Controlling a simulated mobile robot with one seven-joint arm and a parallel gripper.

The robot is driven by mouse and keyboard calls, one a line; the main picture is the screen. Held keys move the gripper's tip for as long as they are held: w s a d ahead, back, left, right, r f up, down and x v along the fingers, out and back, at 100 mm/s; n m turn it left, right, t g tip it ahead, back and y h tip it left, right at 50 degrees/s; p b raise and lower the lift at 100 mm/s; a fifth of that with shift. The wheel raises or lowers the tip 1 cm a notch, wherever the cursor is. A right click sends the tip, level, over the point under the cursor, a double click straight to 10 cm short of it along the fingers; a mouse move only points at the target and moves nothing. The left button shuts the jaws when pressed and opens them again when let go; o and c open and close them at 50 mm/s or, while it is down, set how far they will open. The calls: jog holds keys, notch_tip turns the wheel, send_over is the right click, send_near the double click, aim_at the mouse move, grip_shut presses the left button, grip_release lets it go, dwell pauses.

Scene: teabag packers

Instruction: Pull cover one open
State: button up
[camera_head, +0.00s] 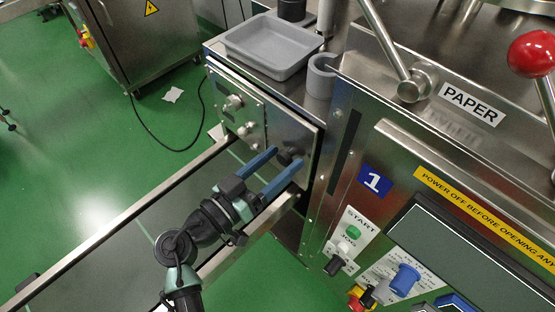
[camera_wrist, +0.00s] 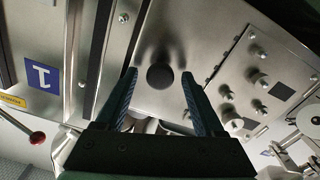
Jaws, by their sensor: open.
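A steel panel (camera_head: 302,128) with a round black knob (camera_head: 286,155) stands at the end of the machine, beside the blue label with a white 1 (camera_head: 375,182). I take this panel to be cover one; it looks closed. In the wrist view the black knob (camera_wrist: 160,75) sits between the two blue fingers, on the bare steel panel (camera_wrist: 165,32). My gripper (camera_head: 284,159) is open, with a fingertip on each side of the knob. I see gaps between knob and fingers in the wrist view. My gripper also shows there (camera_wrist: 159,80).
A grey tray (camera_head: 272,47) and a grey ring-shaped part (camera_head: 320,76) stand on top of the machine. A control panel (camera_head: 350,235) with a green start button is to the right. A steel rail (camera_head: 125,222) runs out to the lower left. Green floor (camera_head: 50,150) is open at left.

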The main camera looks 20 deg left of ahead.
grip_shut()
dwell(1.4)
